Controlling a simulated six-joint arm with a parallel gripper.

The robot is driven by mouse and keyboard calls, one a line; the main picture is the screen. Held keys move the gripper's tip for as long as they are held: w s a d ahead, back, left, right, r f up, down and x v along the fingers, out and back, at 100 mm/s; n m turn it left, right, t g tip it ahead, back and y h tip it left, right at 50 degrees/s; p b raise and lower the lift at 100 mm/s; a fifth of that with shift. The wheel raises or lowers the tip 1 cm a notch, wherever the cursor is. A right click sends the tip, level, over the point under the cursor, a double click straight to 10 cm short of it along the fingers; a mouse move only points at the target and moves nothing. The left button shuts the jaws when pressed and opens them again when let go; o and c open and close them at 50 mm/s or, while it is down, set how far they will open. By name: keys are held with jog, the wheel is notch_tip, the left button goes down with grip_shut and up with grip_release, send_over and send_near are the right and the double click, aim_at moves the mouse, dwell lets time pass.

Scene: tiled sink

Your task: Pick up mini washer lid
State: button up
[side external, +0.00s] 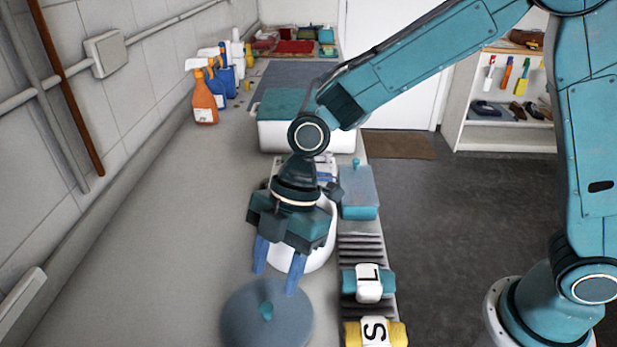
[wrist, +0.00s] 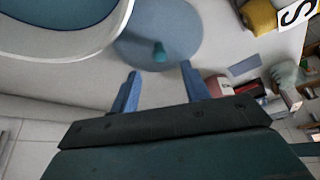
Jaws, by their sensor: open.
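The mini washer lid (side external: 285,320) is a round blue-grey disc with a small teal knob, lying flat on the grey counter at the front in the side view. It also shows in the wrist view (wrist: 185,35), with its knob pointing toward the fingers. My gripper (side external: 278,275) points down with two blue fingers apart and nothing between them. It is above and just behind the lid in the side view. In the wrist view the open fingers (wrist: 157,85) are near the lid's lower edge, with the knob between their lines. The white mini washer tub (side external: 318,262) stands behind my gripper, partly hidden.
A teal box (side external: 360,190), a teal bundle marked L (side external: 370,283) and a yellow bundle marked S (side external: 376,332) line the counter's right edge. A teal-lidded white box (side external: 275,130) and spray bottles (side external: 205,98) stand farther back. The counter left of my gripper is clear.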

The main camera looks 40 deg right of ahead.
aim_at(265, 307)
jog(key=shift+a+f, duration=0.2)
jog(key=shift+f, duration=0.2)
jog(key=shift+x, duration=2.6)
grip_shut()
jog(key=shift+r, duration=0.15)
notch_tip(265, 307, up, 20)
